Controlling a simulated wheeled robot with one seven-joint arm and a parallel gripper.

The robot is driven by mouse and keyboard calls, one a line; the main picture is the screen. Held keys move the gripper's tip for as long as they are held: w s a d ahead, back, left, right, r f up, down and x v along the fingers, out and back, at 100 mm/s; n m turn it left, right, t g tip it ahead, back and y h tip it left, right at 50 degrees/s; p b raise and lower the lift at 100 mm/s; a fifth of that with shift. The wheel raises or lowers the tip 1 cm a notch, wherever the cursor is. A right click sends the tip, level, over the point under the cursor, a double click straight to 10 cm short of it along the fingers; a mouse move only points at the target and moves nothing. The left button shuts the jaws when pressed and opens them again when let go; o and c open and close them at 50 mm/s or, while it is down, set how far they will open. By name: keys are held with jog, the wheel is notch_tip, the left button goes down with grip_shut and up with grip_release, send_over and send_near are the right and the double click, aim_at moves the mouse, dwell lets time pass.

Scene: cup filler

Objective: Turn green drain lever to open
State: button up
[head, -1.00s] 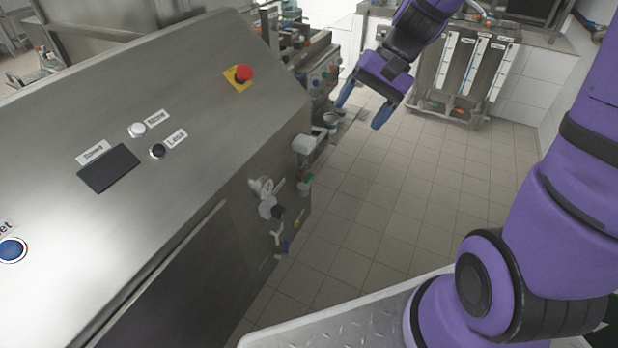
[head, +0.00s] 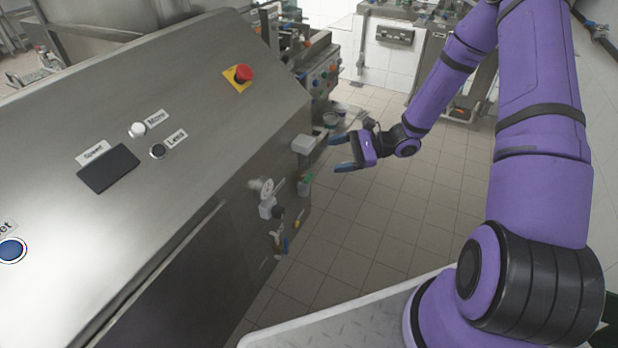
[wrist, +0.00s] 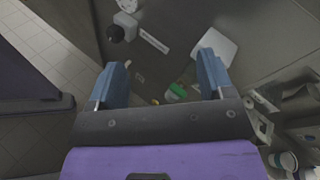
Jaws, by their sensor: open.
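The green drain lever (head: 305,177) is small and sits on the right side face of the steel machine, below a light box. It also shows in the wrist view (wrist: 176,91), between my fingers and nearer the right one. My gripper (head: 335,154) is open and empty, to the right of the machine's side and a little higher in the picture than the lever. Its two blue fingers (wrist: 163,80) point toward the machine's side face in the wrist view. The lever's lower part is hidden there by the gripper body, and its exact angle is too small to tell.
The light box (head: 304,144) juts from the machine above the lever. The tiled floor (head: 370,230) right of the machine is clear.

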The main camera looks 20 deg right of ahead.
aim_at(311, 178)
notch_tip(311, 178, down, 16)
jog(key=w+d+m+t+h, duration=0.2)
jog(key=m+t, duration=0.7)
jog(key=m, duration=0.2)
jog(key=x, duration=1)
jog(key=shift+w+f, duration=0.25)
jog(key=shift+w, duration=0.2)
jog(key=c, duration=0.9)
jog(key=shift+m, duration=1.7)
jog(key=o, duration=0.9)
jog(key=shift+d, duration=0.1)
